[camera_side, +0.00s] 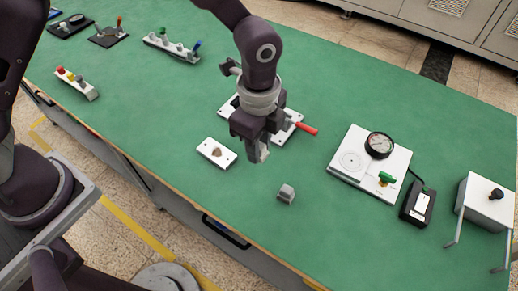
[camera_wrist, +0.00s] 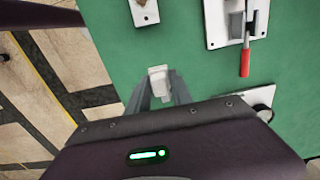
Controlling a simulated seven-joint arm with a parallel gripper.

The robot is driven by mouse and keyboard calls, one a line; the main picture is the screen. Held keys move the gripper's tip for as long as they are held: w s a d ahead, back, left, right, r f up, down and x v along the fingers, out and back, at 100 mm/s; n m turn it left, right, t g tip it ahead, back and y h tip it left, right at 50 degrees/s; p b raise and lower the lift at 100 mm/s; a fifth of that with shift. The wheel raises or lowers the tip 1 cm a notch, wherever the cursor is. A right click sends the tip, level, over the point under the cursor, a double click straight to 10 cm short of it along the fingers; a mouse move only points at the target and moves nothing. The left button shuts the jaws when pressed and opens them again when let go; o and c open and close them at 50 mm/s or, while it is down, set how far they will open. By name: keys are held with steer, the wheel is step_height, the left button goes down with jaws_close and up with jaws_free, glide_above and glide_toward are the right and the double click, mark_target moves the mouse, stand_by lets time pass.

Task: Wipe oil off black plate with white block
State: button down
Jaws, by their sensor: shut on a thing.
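My gripper (camera_side: 261,155) hangs above the green table, pointing down, to the right of a small pale plate (camera_side: 217,152) with a brown patch on it. The gripper is shut on a small white block (camera_wrist: 158,80), seen between the fingertips in the wrist view. In the side view the fingers mostly hide the block. The plate looks white or light grey rather than black, and is partly cut off at the top of the wrist view (camera_wrist: 145,14). The block and plate are apart.
A white base with a red-handled clamp (camera_side: 304,128) is behind the gripper, partly hidden. A gauge panel (camera_side: 350,178) and a grey box (camera_side: 487,203) stand at the right. The table's front edge (camera_side: 150,170) is near.

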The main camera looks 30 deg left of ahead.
steer(key=c, duration=1.8)
jaws_free()
jaws_close()
steer(key=w+a, duration=1.4)
steer(key=w, duration=0.1)
steer(key=shift+s+d+f, duration=0.15)
steer(key=shift+f, duration=1.4)
steer(key=shift+s+d+f, duration=0.15)
steer(key=shift+f, duration=1.35)
steer(key=shift+w+f, duration=0.5)
steer(key=shift+f, duration=0.2)
steer(key=shift+w, duration=2.35)
steer(key=shift+s, duration=2.75)
steer(key=shift+a, duration=0.15)
steer(key=shift+w, duration=2.7)
steer(key=shift+s, duration=2.8)
step_height(320, 180, up, 8)
